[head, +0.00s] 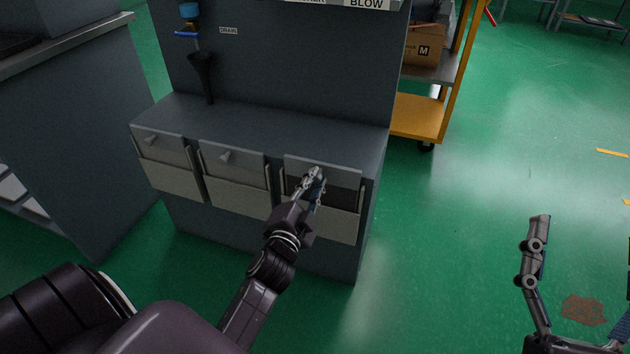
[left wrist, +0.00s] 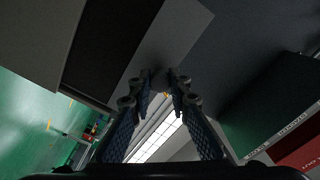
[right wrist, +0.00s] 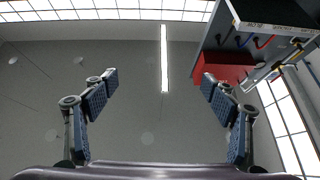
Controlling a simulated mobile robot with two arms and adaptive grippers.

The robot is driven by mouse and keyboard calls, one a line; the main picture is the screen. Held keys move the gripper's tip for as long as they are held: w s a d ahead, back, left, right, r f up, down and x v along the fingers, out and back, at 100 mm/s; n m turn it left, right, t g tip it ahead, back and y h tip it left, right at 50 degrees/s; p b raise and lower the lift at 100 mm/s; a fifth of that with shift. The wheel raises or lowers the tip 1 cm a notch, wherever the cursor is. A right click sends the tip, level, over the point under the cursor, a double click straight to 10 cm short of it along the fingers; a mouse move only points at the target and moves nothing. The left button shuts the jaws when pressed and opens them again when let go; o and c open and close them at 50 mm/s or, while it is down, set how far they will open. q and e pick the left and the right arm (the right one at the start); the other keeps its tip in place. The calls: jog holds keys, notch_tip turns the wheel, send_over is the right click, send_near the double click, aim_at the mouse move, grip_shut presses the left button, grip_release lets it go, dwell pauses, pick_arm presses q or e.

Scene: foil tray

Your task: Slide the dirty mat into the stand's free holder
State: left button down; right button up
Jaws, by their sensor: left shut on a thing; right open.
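The stand (head: 270,125) has three holders along its front. The left and middle holders each contain a grey mat with a small knob. At the right holder (head: 335,226), the dirty mat (head: 335,164) shows as a light grey top strip, also in the left wrist view (left wrist: 178,38). A dark band lies between the strip and the holder's front panel; I cannot tell whether it is mat or shadow. My left gripper (head: 314,176) is shut on the mat at the strip and hides its middle. The mat's lower edge is hidden. My right gripper (head: 584,230) is open, empty and pointing up.
A yellow cart (head: 418,118) with a cardboard box (head: 424,47) stands behind the stand to the right. A grey cabinet (head: 75,120) is at the left.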

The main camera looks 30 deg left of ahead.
jog(key=shift+s+d+r+t, duration=0.15)
jog(key=shift+s+r+t, duration=0.65)
jog(key=shift+s+r, duration=0.5)
jog(key=shift+w, duration=0.25)
